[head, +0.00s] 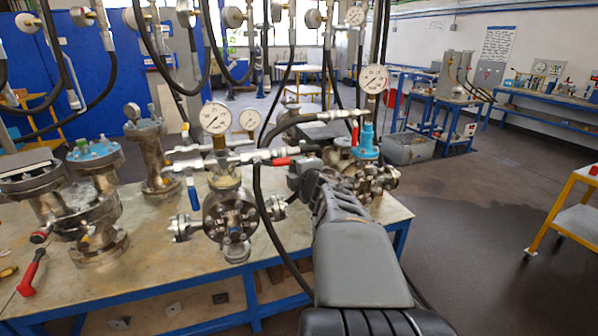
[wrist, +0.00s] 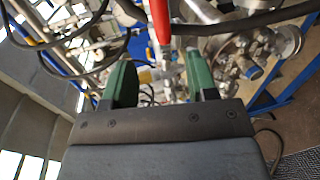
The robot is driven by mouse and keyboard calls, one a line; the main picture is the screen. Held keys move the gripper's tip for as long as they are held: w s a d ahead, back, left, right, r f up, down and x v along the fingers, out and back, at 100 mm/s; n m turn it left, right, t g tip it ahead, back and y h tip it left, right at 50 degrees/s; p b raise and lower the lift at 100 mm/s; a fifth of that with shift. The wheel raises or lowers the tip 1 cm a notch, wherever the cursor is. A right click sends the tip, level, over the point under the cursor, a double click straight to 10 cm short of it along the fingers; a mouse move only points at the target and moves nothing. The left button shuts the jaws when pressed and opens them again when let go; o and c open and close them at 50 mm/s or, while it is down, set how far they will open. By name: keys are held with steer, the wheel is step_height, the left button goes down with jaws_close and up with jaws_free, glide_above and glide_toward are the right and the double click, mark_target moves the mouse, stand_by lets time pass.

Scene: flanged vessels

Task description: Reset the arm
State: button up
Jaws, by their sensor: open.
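My arm reaches forward over the right end of the workbench (head: 130,285) in the head view, close to the right flanged vessel (head: 378,180) with its blue top fitting. In the wrist view my gripper (wrist: 160,80) shows two green fingers set wide apart, with nothing held between them. A red-handled part (wrist: 160,22) and a metal fitting lie beyond the fingers there. In the head view the fingertips are hidden behind my own wrist and the hoses. Whether the fingers touch anything cannot be told.
A middle flanged vessel (head: 229,214) with a pressure gauge (head: 215,117) stands left of my arm. Black hoses (head: 262,205) hang around the arm. A red-handled tool (head: 31,273) lies at the bench's left. Open floor (head: 470,225) lies right, with a yellow cart (head: 570,215) beyond.

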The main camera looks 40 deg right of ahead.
stand_by(0.4)
steer(key=s+d+f+m+g+h, duration=0.4)
steer(key=s+m+g, duration=0.1)
steer(key=m, duration=0.4)
steer(key=s+a+f+m+g+y, duration=0.2)
steer(key=s+a+f+m+g, duration=0.15)
steer(key=a+f+m, duration=0.2)
steer(key=s+a+f+g+y, duration=0.1)
steer(key=a+y, duration=0.1)
steer(key=a, duration=0.6)
steer(key=s+a+f+y+p, duration=0.1)
steer(key=a+f+y, duration=0.1)
steer(key=a, duration=0.6)
steer(key=s+a+f+g+y+p, duration=0.1)
steer(key=a+f+y, duration=0.1)
steer(key=a, duration=0.6)
steer(key=shift+s+a+n+g+y, duration=0.25)
steer(key=shift+s+n+g+y, duration=0.1)
steer(key=shift+y, duration=0.55)
steer(key=shift+c, duration=0.3)
